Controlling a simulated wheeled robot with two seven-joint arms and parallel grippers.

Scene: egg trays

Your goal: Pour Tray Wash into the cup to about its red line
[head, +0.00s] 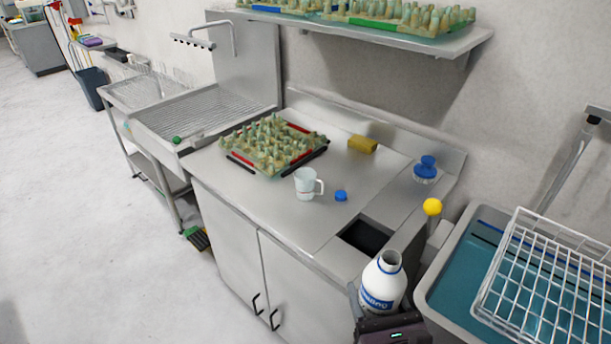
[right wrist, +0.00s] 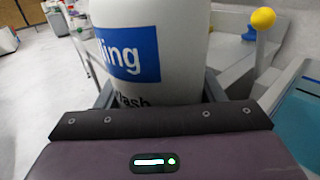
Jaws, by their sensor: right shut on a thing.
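The white bottle with a blue label (head: 382,284) is at the bottom right of the head view, upright, with its mouth uncapped. It also fills the middle of the right wrist view (right wrist: 165,50), where part of its label reads "ling" and "Wash". My right gripper (head: 385,318) is shut around the bottle, in front of the counter's right end. The white cup with a handle (head: 305,184) stands upright on the steel counter, apart from the bottle. Its red line is too small to make out clearly. A blue cap (head: 341,196) lies right of the cup. My left gripper is out of view.
An egg tray (head: 232,157) with red edges lies behind the cup. A yellow sponge (head: 363,144) and a blue-topped brush (head: 426,168) are farther back. A dark opening (head: 366,237) and a yellow knob (head: 432,207) are near the bottle. A wire basket (head: 553,262) sits right over a blue-lined basin.

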